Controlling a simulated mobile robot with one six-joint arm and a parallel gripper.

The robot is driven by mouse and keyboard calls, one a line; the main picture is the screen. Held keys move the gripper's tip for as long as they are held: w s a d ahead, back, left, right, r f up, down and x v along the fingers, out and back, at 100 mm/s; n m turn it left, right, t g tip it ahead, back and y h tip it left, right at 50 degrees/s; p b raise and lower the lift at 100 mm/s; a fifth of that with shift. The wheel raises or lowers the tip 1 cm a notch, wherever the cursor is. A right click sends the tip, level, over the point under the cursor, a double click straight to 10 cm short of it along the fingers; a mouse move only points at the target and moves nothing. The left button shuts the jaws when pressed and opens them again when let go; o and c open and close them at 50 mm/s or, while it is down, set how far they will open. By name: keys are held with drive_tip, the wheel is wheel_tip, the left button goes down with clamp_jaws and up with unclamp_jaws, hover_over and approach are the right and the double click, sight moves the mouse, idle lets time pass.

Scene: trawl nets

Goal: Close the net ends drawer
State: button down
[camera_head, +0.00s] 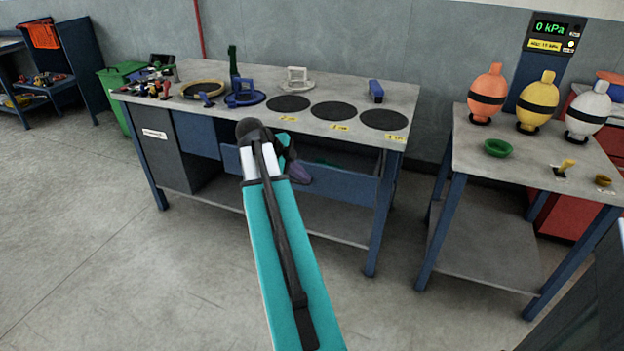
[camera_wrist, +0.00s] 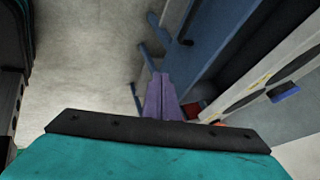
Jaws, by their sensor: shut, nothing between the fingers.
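A long blue drawer (camera_head: 345,186) under the grey workbench top stands pulled out, with part of its inside showing behind its front. No readable label on it shows, so I cannot confirm its name. My gripper (camera_head: 299,173) has purple fingers and is at the drawer front, partly hidden by my teal arm. In the wrist view the shut, empty fingers (camera_wrist: 161,78) point along the blue drawer front (camera_wrist: 208,38), which has a dark handle. I cannot tell whether they touch it.
The workbench top (camera_head: 245,112) carries black discs, blue fixtures and small tools. A labelled grey cabinet (camera_head: 165,155) is at its left. A second table (camera_head: 520,165) with orange, yellow and white floats stands at the right. The floor in front is clear at the left.

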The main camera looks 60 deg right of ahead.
approach(330, 189)
wheel_tip(330, 189, down, 3)
drive_tip(key=s+a, duration=0.2)
drive_tip(key=shift+w+d+f+p, duration=0.15)
drive_tip(key=shift+d+p, duration=0.1)
drive_tip(key=shift+d, duration=0.85)
drive_tip(key=shift+w+d+f+p, duration=0.1)
drive_tip(key=shift+w+d+p, duration=0.1)
drive_tip(key=shift+d, duration=0.9)
drive_tip(key=w+d+b, duration=0.1)
drive_tip(key=d, duration=0.4)
drive_tip(key=w+d+b, duration=0.1)
drive_tip(key=d, duration=0.4)
drive_tip(key=w+d+b, duration=0.1)
drive_tip(key=w+d, duration=0.1)
drive_tip(key=d, duration=0.4)
drive_tip(key=shift+w+d+b, duration=0.15)
drive_tip(key=shift+d+b, duration=0.25)
drive_tip(key=shift+d, duration=0.4)
drive_tip(key=shift+d+r, duration=0.15)
drive_tip(key=shift+d, duration=0.1)
